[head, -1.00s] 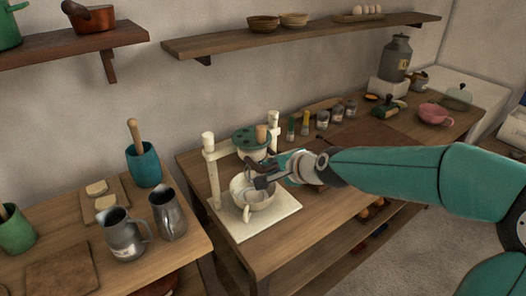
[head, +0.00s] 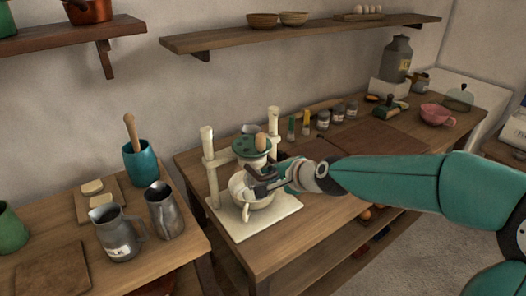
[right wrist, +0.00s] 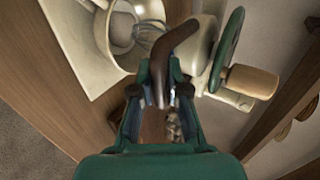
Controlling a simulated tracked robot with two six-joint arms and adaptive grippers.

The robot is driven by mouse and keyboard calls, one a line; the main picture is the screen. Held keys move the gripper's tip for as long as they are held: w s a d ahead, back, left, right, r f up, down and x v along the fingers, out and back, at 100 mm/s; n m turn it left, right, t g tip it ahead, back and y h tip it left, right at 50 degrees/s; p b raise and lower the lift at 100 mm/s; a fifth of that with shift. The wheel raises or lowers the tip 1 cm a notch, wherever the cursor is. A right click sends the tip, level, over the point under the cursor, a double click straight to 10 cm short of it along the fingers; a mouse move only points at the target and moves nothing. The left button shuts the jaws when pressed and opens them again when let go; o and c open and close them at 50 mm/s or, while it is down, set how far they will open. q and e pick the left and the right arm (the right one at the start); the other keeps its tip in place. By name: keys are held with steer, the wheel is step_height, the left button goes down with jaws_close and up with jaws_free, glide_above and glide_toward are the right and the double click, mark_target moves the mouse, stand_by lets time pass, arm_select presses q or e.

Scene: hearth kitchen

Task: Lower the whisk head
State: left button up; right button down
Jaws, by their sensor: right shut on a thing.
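The whisk stand has two cream posts (head: 211,172) on a pale square base (head: 280,212). Its whisk head (head: 252,147), with a green wheel and wooden knob, sits on the crossbar low between the posts. A cream bowl (head: 259,201) stands below, partly hidden by my right gripper (head: 264,188). In the right wrist view, my right gripper (right wrist: 160,92) is shut on a dark curved handle (right wrist: 177,47) beside the head. The whisk wires (right wrist: 150,35) show inside the bowl (right wrist: 118,32), and the green wheel (right wrist: 227,48) is at the right. My left gripper is out of view.
A milk jug (head: 119,235), a metal pitcher (head: 165,212) and a teal utensil pot (head: 141,163) stand on the left table. A wall shelf (head: 300,35) hangs above. The table's front right is clear.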

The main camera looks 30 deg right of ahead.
steer(key=shift+f+b, duration=1.85)
steer(key=shift+f, duration=0.25)
steer(key=c, duration=1)
jaws_free()
steer(key=shift+r, duration=0.25)
steer(key=shift+c, duration=0.2)
steer(key=p+v, duration=0.2)
steer(key=v, duration=0.5)
